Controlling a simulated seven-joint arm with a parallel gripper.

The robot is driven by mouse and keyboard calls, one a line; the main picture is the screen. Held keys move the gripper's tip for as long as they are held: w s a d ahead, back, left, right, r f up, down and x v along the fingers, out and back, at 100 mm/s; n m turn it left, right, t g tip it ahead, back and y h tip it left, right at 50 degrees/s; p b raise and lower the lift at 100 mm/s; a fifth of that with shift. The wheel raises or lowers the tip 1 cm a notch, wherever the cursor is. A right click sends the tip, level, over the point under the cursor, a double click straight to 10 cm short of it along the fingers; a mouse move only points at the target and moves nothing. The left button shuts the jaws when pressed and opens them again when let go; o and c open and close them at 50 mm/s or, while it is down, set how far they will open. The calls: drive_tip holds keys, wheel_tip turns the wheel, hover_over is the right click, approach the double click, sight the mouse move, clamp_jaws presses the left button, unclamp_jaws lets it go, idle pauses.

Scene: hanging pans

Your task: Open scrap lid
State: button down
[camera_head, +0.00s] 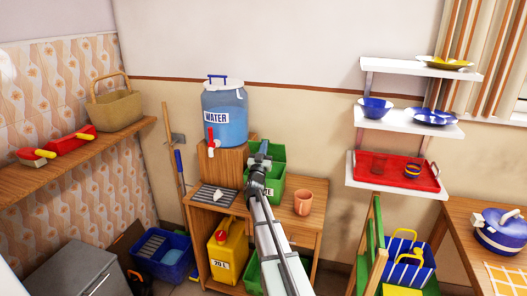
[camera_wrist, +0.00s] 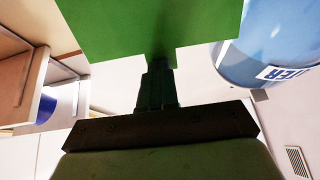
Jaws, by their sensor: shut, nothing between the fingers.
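A green bin (camera_head: 271,188) stands on the wooden stand, right of the water container. Its white label is mostly hidden behind my arm. A green panel (camera_head: 278,152), which looks like its lid, shows above the bin. My gripper (camera_head: 262,148) is at the left side of this panel. In the wrist view the shut, empty fingers (camera_wrist: 160,75) reach the edge of a green panel (camera_wrist: 150,28). I cannot tell whether they touch it or pass behind it. My arm hides part of the bin's front.
The blue water container (camera_head: 225,115) with a red tap stands close left of my gripper; it also shows in the wrist view (camera_wrist: 245,62). A terracotta cup (camera_head: 303,202) stands right of the bin. A yellow jug (camera_head: 228,250) is below. Shelves with dishes are farther right.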

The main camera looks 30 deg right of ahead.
drive_tip(key=shift+d, duration=0.1)
drive_tip(key=shift+w+d+r+g+y, duration=0.3)
drive_tip(key=shift+w+d+r, duration=0.35)
drive_tip(key=shift+w+r, duration=0.15)
drive_tip(key=r+v, duration=0.1)
drive_tip(key=v, duration=1.3)
drive_tip(key=shift+s, duration=0.2)
drive_tip(key=shift+a, duration=0.15)
